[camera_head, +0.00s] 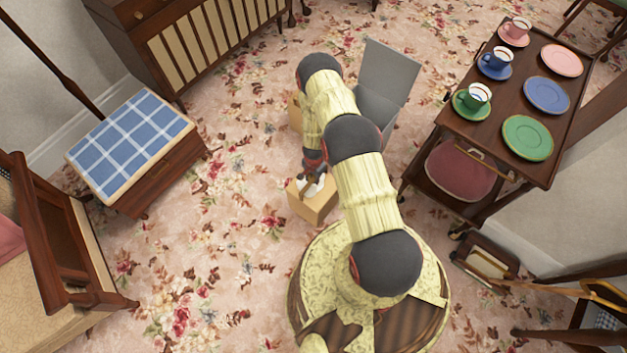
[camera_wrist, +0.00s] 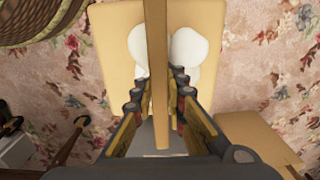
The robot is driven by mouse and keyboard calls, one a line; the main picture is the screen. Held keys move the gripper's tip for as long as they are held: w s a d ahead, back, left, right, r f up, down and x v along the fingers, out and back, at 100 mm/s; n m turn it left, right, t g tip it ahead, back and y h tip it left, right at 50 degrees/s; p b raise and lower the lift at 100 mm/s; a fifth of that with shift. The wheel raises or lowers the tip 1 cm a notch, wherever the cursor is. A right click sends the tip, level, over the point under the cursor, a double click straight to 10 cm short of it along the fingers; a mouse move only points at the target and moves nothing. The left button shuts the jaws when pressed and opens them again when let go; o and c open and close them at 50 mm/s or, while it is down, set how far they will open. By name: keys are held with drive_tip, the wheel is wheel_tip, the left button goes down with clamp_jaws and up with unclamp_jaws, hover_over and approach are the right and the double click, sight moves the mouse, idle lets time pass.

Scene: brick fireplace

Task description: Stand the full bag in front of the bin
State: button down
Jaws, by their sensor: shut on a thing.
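A tan paper bag (camera_head: 318,208) with white contents showing at its top is left of my arm in the head view. In the wrist view the bag (camera_wrist: 108,45) is upright below my gripper, and its tan handle strip runs between the fingers. My gripper (camera_wrist: 161,95) is shut on that handle; in the head view it (camera_head: 314,176) is just above the bag. I cannot tell whether the bag touches the floor. The grey bin (camera_head: 378,108), with its lid raised, is farther back and partly hidden by my arm.
A second tan object (camera_head: 295,113) is partly hidden behind my arm, left of the bin. A dark wooden trolley (camera_head: 512,112) with cups and plates stands at the right. A stool with a blue checked top (camera_head: 130,143) stands left. The flowered carpet between is clear.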

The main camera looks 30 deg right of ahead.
drive_tip(key=shift+f, duration=0.15)
drive_tip(key=c, duration=1.9)
unclamp_jaws()
drive_tip(key=shift+o, duration=0.5)
